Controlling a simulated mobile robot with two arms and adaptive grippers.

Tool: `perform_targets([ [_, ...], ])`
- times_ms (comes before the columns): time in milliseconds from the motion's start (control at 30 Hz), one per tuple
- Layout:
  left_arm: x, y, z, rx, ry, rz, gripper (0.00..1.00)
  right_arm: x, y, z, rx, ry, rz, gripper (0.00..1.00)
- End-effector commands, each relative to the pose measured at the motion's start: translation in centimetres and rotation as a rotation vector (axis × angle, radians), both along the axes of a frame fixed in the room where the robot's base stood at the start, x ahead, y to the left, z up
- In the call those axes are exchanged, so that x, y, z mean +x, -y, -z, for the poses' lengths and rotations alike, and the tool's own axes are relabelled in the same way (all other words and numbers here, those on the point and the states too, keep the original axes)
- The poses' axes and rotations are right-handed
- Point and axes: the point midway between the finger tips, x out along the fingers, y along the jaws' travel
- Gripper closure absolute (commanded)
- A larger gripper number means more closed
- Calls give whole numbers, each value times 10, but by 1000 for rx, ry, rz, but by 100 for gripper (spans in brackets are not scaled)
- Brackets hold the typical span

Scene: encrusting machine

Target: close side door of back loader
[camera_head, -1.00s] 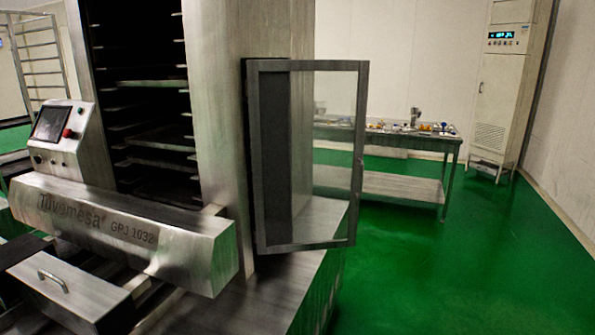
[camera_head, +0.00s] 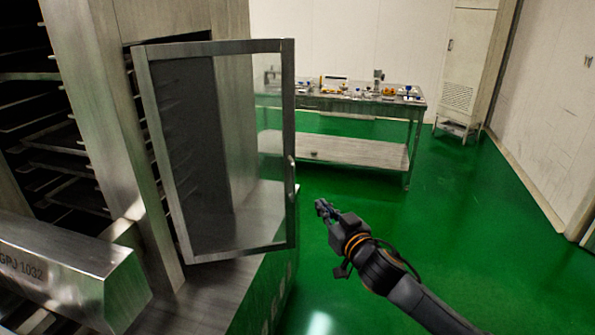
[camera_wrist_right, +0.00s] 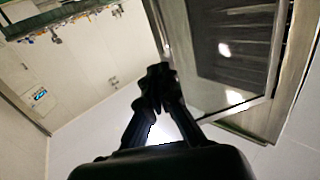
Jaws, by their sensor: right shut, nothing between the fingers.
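The side door (camera_head: 292,120) of the back loader is a metal-framed clear panel. It stands open, swung out from the steel loader body (camera_head: 85,90), with its hinge side at the left. A small handle shows on its free right edge. My right gripper (camera_head: 322,207) is shut and empty, to the right of the door's lower free edge and apart from it in the head view. In the right wrist view the shut fingers (camera_wrist_right: 157,85) show near the door frame (camera_wrist_right: 262,105), which fills the right side. My left gripper is in neither view.
A steel table (camera_head: 340,103) with small parts on it stands behind the door. A tall cabinet (camera_head: 465,70) stands at the back right. The loader's front housing (camera_head: 70,270) juts out at the lower left. Green floor (camera_head: 450,240) is free on the right.

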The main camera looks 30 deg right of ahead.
Motion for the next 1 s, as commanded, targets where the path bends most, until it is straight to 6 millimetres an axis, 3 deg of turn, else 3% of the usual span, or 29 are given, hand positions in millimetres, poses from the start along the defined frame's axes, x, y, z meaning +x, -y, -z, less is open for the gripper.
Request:
perform_targets([
  [33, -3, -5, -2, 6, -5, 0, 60, 0, -3, -11, -1, 17, -6, 100],
  [133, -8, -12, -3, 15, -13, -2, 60, 4, -4, -20, 1, 32, -11, 100],
  [367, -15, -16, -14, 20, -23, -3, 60, 40, 2, -22, 1, 33, -9, 100],
  [700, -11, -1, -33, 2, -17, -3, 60, 106, 13, -20, 1, 31, -9, 100],
  [1000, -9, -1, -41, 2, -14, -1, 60, 134, 17, -17, 1, 30, -10, 100],
])
